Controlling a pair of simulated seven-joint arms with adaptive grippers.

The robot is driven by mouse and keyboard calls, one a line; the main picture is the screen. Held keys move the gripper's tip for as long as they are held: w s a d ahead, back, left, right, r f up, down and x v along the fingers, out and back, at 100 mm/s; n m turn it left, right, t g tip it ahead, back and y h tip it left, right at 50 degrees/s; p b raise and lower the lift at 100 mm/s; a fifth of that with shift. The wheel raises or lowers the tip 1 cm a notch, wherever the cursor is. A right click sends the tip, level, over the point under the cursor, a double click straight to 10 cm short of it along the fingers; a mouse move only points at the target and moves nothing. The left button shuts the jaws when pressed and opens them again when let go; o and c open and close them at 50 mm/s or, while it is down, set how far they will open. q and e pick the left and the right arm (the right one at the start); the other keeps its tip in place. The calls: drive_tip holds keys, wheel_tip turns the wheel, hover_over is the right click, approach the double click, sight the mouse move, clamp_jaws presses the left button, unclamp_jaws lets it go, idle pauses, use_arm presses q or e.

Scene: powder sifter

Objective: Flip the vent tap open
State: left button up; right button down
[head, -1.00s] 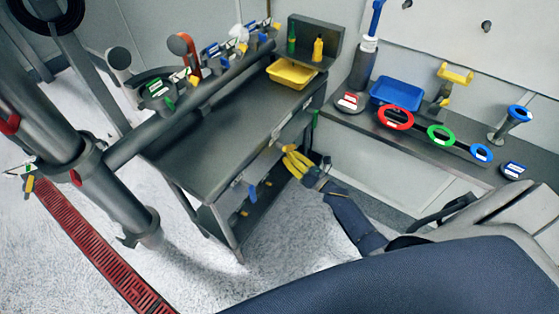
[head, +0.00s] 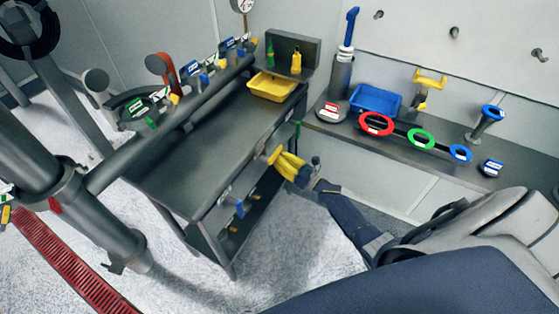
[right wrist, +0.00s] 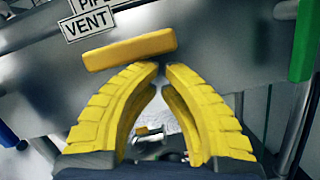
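The vent tap has a yellow bar handle (right wrist: 130,50), lying roughly level below a "VENT" label (right wrist: 88,24) in the right wrist view. In the head view the handle (head: 274,155) shows at the right front edge of the dark bench. My right gripper (right wrist: 161,68) has yellow ribbed fingers, with their tips drawn together and only a slight gap between them. The tips are at the lower edge of the handle, near its right end; I cannot tell if they touch. Nothing is seen between them. In the head view the gripper (head: 288,165) is beside the handle. My left gripper is not in view.
A blue tap (head: 240,208) is lower on the bench front. The bench (head: 185,160) carries a yellow tray (head: 272,87). A shelf at the right holds a blue tray (head: 375,101) and red (head: 376,124) and green (head: 421,139) rings.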

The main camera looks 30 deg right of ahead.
drive_tip(key=shift+d+r, duration=0.1)
drive_tip(key=shift+r, duration=0.1)
idle(0.3)
drive_tip(key=shift+f, duration=0.15)
drive_tip(key=s+d+f, duration=0.5)
drive_tip(key=s+f, duration=0.1)
drive_tip(key=s, duration=0.2)
drive_tip(key=shift+f, duration=0.2)
idle(0.4)
drive_tip(key=shift+d, duration=0.15)
idle(0.3)
